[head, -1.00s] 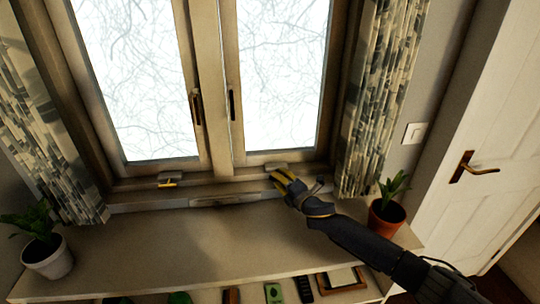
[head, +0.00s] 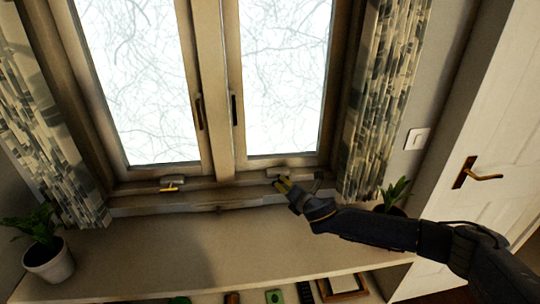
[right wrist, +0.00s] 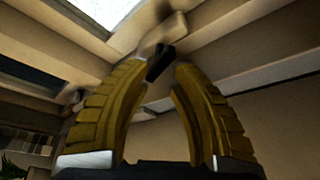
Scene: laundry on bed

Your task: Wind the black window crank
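The black window crank (right wrist: 160,62) shows in the right wrist view as a short dark handle under a pale housing on the window frame. It lies at the fingertips, overlapping the gap between them; I cannot tell whether it touches a finger. My right gripper (head: 283,184), with yellow-padded fingers, is at the base of the right window pane, below the pale crank housing (head: 290,173). In the right wrist view the fingertips (right wrist: 166,68) are a little apart. In the head view the crank handle is too small or hidden to make out. My left gripper is not in view.
A second crank with a yellow handle (head: 170,187) is under the left pane. Potted plants stand at the left (head: 48,262) and behind my right arm (head: 396,192). Patterned curtains (head: 375,100) flank the window. The sill shelf (head: 190,250) is largely clear between the plants.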

